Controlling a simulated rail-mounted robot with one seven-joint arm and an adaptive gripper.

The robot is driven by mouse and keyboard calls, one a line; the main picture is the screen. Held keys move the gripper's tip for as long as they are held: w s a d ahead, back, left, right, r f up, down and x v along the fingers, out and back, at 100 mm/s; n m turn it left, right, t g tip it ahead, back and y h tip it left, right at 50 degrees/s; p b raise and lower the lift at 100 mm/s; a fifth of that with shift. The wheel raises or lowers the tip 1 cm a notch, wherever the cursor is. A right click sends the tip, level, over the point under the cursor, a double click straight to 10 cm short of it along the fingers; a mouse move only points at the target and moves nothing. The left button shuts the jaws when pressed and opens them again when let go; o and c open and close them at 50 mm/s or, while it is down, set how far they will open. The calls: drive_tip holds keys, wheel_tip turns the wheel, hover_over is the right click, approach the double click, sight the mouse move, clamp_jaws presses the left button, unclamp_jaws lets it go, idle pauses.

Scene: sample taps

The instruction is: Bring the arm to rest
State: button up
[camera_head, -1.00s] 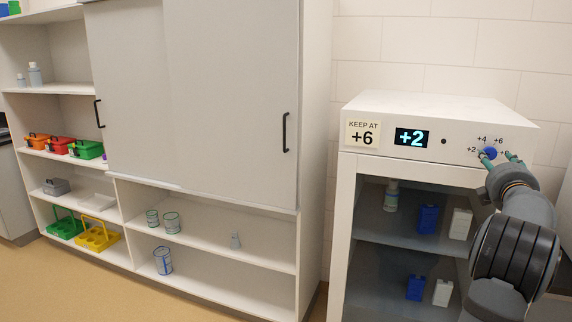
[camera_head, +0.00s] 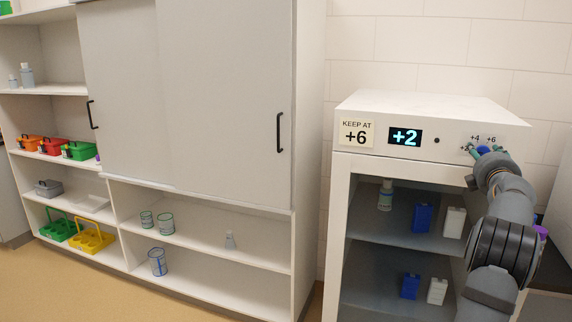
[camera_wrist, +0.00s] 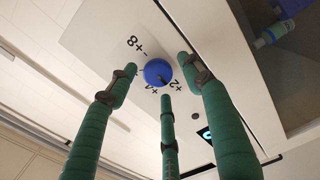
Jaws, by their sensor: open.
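My gripper (camera_head: 487,153) has green fingers and is in front of the control panel of a white cabinet (camera_head: 425,104). In the wrist view the fingers of my gripper (camera_wrist: 163,80) are spread open around a blue knob (camera_wrist: 157,72), with gaps between them and the knob. The knob's dark mark points towards the +2 side of its printed scale. In the head view my fingers largely hide the knob. The display (camera_head: 405,136) reads +2. The sign (camera_head: 355,133) beside it says KEEP AT +6.
The cabinet's open front shows bottles and blue and white containers (camera_head: 422,218) on shelves. A shelf unit with sliding doors (camera_head: 225,100) stands to the left, holding baskets (camera_head: 79,150), carriers and beakers (camera_head: 165,223). Floor (camera_head: 60,285) is clear in front of it.

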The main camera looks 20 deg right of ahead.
drive_tip(key=shift+w+d+r+m+p, duration=0.25)
drive_tip(key=shift+m+p, duration=0.1)
drive_tip(key=shift+m, duration=0.25)
drive_tip(key=m+p, duration=0.1)
drive_tip(key=m, duration=0.3)
drive_tip(key=shift+s+a, duration=0.1)
drive_tip(key=m+p, duration=0.1)
drive_tip(key=m, duration=0.4)
drive_tip(key=shift+r+p, duration=0.1)
drive_tip(key=shift+p, duration=0.2)
drive_tip(key=m+p, duration=0.1)
drive_tip(key=m, duration=0.3)
drive_tip(key=shift+s, duration=0.1)
drive_tip(key=m+p, duration=0.1)
drive_tip(key=m, duration=0.1)
drive_tip(key=m+p, duration=0.1)
drive_tip(key=m, duration=0.1)
drive_tip(key=shift+d+m, duration=0.2)
drive_tip(key=shift+m, duration=0.1)
drive_tip(key=shift+m+p, duration=0.7)
drive_tip(key=shift+m, duration=0.4)
drive_tip(key=shift+f, duration=0.25)
